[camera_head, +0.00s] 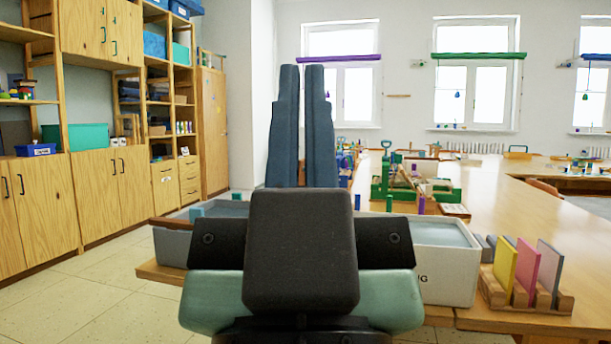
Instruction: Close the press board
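My gripper (302,70) stands in the middle of the view, seen from behind, with its two long blue-grey fingers upright. The fingers are close together with only a thin gap between them, and nothing shows between them. A green frame-like object (380,189) with upright parts and a tilted panel (402,178) stands on the wooden table (490,190), beyond and to the right of my gripper. It may be the press board, but it is too small and partly covered to be sure. My gripper is apart from it.
A white bin (445,290) and a grey bin (172,248) stand near the table's front edge, partly behind my gripper. A wooden rack (540,300) holds yellow, pink and grey panels at the right. The tabletop right of the green object is largely clear. Cabinets (95,190) line the left.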

